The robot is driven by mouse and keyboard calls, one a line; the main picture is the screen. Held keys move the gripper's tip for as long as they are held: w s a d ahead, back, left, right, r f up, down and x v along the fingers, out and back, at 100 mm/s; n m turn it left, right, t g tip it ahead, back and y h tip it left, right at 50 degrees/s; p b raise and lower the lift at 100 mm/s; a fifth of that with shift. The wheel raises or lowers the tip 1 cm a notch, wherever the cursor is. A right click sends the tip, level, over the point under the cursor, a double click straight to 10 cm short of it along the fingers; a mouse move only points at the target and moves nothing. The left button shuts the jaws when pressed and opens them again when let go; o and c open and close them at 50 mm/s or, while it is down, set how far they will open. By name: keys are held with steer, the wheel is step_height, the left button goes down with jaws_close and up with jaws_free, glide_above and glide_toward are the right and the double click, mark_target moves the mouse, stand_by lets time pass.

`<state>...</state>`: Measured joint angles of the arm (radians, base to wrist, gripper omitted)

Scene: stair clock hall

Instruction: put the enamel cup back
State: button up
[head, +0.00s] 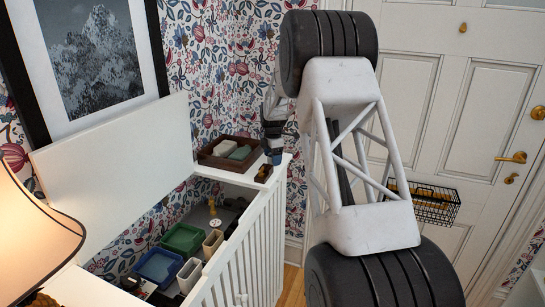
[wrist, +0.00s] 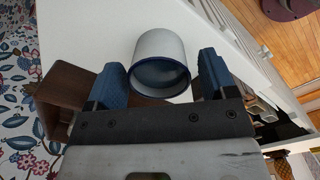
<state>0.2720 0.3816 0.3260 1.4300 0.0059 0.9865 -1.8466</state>
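The enamel cup (wrist: 160,52), white with a dark blue rim, shows in the wrist view with its mouth toward the camera and the white cabinet top behind it. My gripper (wrist: 162,82) has its two blue fingers on either side of the cup. Narrow gaps seem to show between cup and fingers, so it looks open around the cup. In the head view my gripper (head: 275,152) is at the cabinet's far right corner, beside the brown tray. The cup cannot be made out there, and whether it rests on the surface is unclear.
The brown tray (head: 206,159) with folded or block-like items stands left of my gripper. The white cabinet (head: 262,245) is open, with green (head: 183,239) and blue (head: 158,266) bins and small containers inside. A lampshade (head: 30,235) is at the left. A wire basket (head: 432,204) hangs on the door.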

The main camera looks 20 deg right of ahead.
steer(key=shift+r, duration=0.1)
step_height(320, 180, up, 12)
stand_by(1.0)
steer(key=shift+s, duration=0.1)
stand_by(0.4)
steer(key=shift+r, duration=0.1)
